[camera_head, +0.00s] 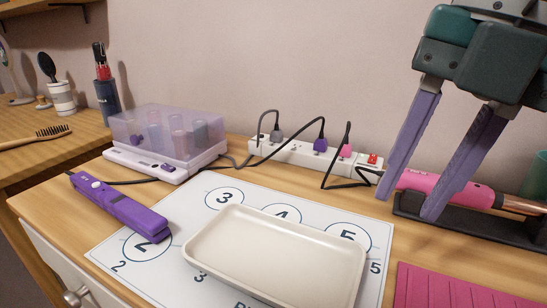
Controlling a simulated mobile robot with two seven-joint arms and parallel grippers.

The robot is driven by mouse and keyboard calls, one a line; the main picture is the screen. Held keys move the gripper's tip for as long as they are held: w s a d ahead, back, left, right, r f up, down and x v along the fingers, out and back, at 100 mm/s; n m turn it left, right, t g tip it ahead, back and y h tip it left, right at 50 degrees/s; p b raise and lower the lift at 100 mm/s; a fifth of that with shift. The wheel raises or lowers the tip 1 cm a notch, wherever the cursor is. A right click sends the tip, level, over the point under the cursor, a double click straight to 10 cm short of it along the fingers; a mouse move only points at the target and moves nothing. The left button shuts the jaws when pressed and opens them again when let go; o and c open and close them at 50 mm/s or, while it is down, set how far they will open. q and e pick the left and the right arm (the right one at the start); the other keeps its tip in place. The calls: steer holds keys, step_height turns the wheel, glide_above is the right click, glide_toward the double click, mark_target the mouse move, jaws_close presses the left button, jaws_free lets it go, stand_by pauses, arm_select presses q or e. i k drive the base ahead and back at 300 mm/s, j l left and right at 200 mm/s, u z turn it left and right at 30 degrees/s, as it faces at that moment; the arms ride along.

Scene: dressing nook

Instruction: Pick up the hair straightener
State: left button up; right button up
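The hair straightener (119,207) is purple and lies at the left of the table. Its far end rests near the left table edge and its near end lies over the circle marked 2 on the white mat (118,258). A dark cord runs from its far end. My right gripper (408,207) comes down from the upper right, far from the straightener. It is open, with its two purple fingers apart. The fingers overlap a pink curling tool (478,196) in the picture; I cannot tell whether they touch it. My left gripper is not in view.
A cream tray (275,258) sits on the mat. Behind are a clear-lidded purple box (155,159) and a white power strip (303,155) with looping cords. A dark holder (470,229) and a magenta pad (455,288) are at right. A wooden counter holds brushes at left.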

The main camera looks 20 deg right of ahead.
mark_target(149, 224)
steer(key=i+j+u, duration=0.1)
steer(key=i+j, duration=0.65)
